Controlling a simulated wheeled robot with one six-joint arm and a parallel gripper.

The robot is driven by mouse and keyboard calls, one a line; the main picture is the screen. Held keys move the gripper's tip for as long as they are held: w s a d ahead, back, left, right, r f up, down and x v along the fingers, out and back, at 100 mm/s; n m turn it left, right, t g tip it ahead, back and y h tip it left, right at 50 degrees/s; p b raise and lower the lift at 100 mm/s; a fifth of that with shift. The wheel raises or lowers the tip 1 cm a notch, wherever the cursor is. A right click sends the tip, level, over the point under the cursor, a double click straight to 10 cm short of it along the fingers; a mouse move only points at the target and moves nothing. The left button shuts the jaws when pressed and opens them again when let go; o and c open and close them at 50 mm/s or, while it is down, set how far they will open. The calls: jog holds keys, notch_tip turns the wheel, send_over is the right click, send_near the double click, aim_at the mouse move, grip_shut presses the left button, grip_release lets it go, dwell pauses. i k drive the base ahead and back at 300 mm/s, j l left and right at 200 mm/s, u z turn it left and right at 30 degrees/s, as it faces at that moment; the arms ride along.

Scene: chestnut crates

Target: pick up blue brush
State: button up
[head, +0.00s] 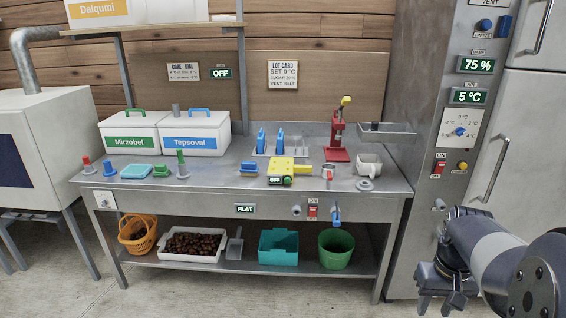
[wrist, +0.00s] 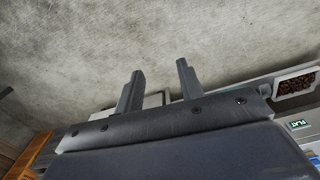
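Several blue things stand on the steel workbench, and I cannot tell for sure which is the blue brush. A small blue-topped piece with a grey underside (head: 249,168) lies at the middle of the bench, left of a yellow device. A light blue flat block (head: 137,171) and a blue knob-like piece (head: 108,168) are at the left. Two upright blue pieces (head: 261,139) stand in a rack at the back. My gripper (head: 441,303) is low at the right, away from the bench. In the wrist view its fingers (wrist: 159,85) are apart, with nothing between them.
The workbench (head: 225,207) has white boxes (head: 130,133), a red press (head: 338,137) and a white mug (head: 369,163). Its lower shelf holds a tray of chestnuts (head: 163,252), an orange basket (head: 137,240) and a green bucket (head: 336,249). A tall steel cabinet (head: 425,180) stands right. Floor in front is clear.

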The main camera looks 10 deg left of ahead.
aim_at(248, 169)
jog(key=i+j, duration=2.7)
jog(key=j, duration=0.1)
